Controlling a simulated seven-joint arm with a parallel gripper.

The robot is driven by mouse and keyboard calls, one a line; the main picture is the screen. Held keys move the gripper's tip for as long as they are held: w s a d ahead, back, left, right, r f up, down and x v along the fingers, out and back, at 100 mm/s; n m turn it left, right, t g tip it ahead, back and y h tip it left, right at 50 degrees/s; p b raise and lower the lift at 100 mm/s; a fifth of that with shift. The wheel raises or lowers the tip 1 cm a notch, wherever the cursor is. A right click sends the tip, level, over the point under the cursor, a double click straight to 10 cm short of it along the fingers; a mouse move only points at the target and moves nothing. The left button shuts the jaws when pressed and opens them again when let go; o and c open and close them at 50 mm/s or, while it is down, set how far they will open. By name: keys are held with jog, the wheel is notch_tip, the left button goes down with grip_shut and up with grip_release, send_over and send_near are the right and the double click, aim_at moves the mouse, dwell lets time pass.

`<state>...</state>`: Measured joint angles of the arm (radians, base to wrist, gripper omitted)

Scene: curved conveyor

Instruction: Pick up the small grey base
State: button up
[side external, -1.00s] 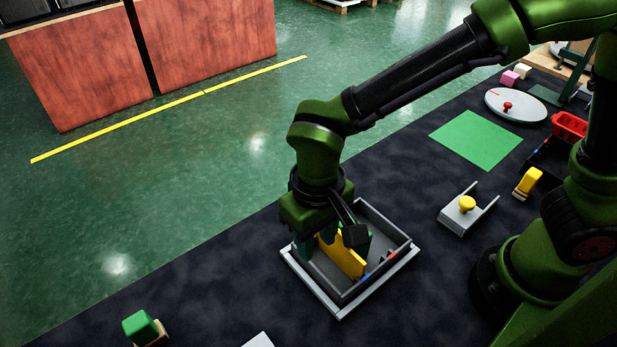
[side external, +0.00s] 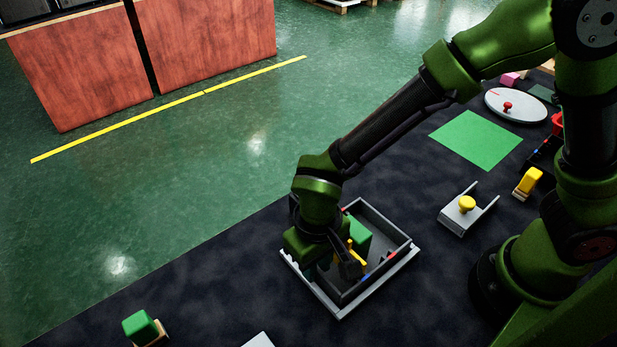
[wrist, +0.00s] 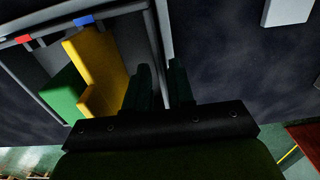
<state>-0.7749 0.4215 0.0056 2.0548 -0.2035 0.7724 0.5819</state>
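Several grey pieces show, and I cannot tell which one is the small grey base. A dark grey tray (side external: 387,228) with a light grey ledge (side external: 338,312) around it stands on the dark table. A plain light grey piece (side external: 258,341) is cut off by the bottom edge; a light grey piece also shows in the wrist view (wrist: 287,10). My gripper (side external: 330,267) points down at the tray's left side. In the wrist view its fingers (wrist: 163,72) are apart, with the tray's edge appearing between them; contact is unclear.
A yellow piece (wrist: 97,65) and a green block (wrist: 62,95) are inside the tray, beside my fingers. A grey bracket (side external: 455,220) with a yellow knob (side external: 466,203) is to the right. A green block (side external: 139,327) is lower left. The table between tray and bracket is clear.

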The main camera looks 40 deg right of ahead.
grip_shut()
jog(key=shift+r, duration=0.1)
